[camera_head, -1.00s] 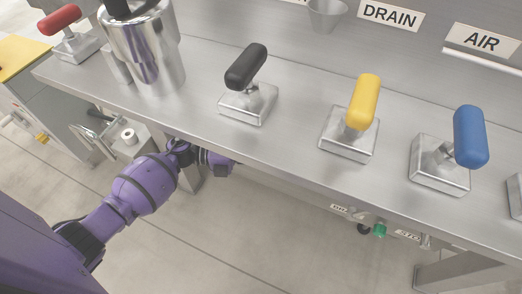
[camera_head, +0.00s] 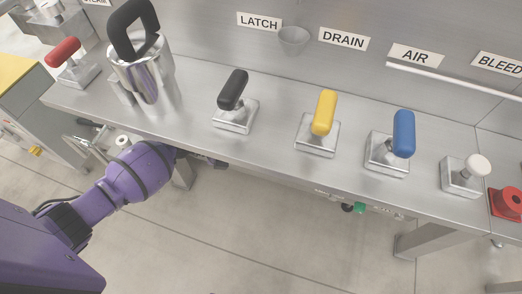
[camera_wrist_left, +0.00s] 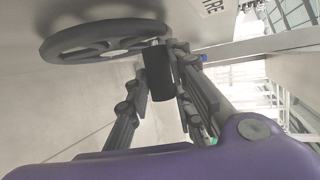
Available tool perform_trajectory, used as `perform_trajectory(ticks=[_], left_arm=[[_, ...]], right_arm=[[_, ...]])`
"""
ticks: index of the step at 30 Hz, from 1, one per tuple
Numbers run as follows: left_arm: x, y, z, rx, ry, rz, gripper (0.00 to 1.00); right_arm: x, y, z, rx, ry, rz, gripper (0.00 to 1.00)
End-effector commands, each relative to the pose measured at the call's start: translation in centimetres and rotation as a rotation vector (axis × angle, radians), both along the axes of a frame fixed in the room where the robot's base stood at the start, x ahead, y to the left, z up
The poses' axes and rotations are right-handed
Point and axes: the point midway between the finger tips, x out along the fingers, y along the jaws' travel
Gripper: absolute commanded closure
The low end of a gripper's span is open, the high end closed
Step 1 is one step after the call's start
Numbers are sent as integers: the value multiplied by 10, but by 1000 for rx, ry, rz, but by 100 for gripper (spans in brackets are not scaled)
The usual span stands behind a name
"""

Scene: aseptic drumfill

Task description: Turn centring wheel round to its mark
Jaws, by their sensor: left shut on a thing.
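The centring wheel (camera_wrist_left: 62,42) is a dark grey ring with a pale hub, in the upper left of the left wrist view. A black cylindrical knob (camera_wrist_left: 161,80) sits beside its right rim. My left gripper (camera_wrist_left: 163,68) has its fingers on both sides of this knob and is shut on it. A label with partly cut-off lettering (camera_wrist_left: 214,6) shows above, and I cannot make out a mark. In the head view my left arm reaches under the bench edge, and the wheel and gripper are hidden there. My right gripper is not in view.
The steel bench (camera_head: 270,150) carries red (camera_head: 63,52), black (camera_head: 232,90), yellow (camera_head: 324,112) and blue (camera_head: 403,133) handles. A metal vessel (camera_head: 150,82) with a black handle stands at left. A green button (camera_head: 359,208) is under the front edge. The floor before the bench is clear.

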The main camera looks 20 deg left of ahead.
Motion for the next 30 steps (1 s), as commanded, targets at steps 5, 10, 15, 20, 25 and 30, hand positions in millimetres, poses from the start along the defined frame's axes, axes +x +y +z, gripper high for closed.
perform_trajectory(ticks=[5,10,15,20,25,30], left_arm=[[-1,-2,-1,-4,5,-1,76],[-1,-1,-1,-2,3,-1,60],[0,-1,0,-2,2,0,60],[-2,4,1,0,1,0,60],[-11,26,9,2,3,1,60],[-25,58,23,2,4,1,60]], right_arm=[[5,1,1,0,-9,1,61],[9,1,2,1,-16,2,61],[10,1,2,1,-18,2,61],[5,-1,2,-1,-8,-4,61],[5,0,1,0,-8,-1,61],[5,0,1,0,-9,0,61]])
